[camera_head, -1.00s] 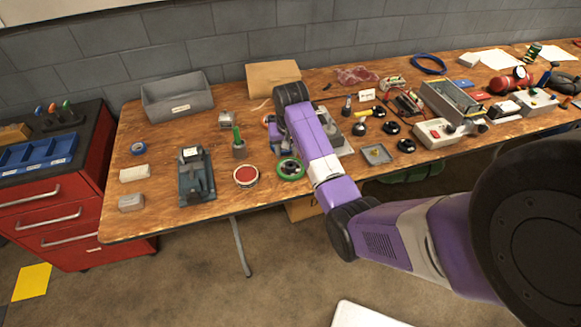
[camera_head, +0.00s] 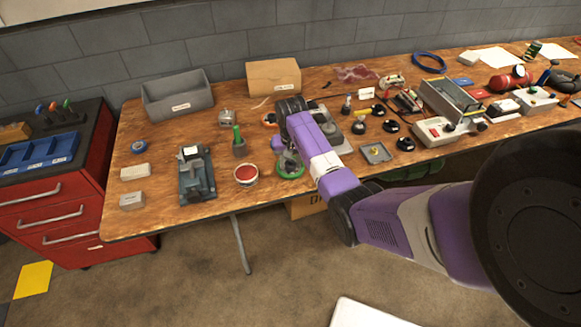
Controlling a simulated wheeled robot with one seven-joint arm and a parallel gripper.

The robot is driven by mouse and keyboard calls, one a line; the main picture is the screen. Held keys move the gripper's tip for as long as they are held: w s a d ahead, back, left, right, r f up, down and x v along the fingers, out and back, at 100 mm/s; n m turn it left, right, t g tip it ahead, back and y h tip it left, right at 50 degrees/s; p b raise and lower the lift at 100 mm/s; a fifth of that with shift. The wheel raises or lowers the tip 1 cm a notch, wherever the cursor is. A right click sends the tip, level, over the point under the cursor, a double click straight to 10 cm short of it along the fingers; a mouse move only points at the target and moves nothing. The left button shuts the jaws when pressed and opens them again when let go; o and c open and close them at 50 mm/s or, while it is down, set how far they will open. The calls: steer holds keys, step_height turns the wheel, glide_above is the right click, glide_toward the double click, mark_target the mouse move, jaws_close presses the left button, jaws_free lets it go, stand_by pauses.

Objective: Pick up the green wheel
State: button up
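The green wheel (camera_head: 291,171) is a green ring lying on the wooden bench near its front edge, right of a red-topped round tin. The end of my arm is directly above it and covers part of it. My gripper (camera_head: 286,158) points down at the wheel, mostly hidden by my purple wrist. A grey part of it shows just over the ring's back side. I cannot tell whether the fingers touch the wheel or how far apart they are.
The red-topped tin (camera_head: 246,175) stands close left, with a green-handled tool in a holder (camera_head: 239,146) behind it. A grey machine (camera_head: 196,178) is further left. A small grey tray (camera_head: 376,153) and black knobs lie right of my arm. A cardboard box (camera_head: 274,77) stands behind.

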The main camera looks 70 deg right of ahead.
jaws_close()
steer(key=shift+r, duration=0.1)
step_height(320, 180, up, 20)
steer(key=p, duration=0.3)
stand_by(0.6)
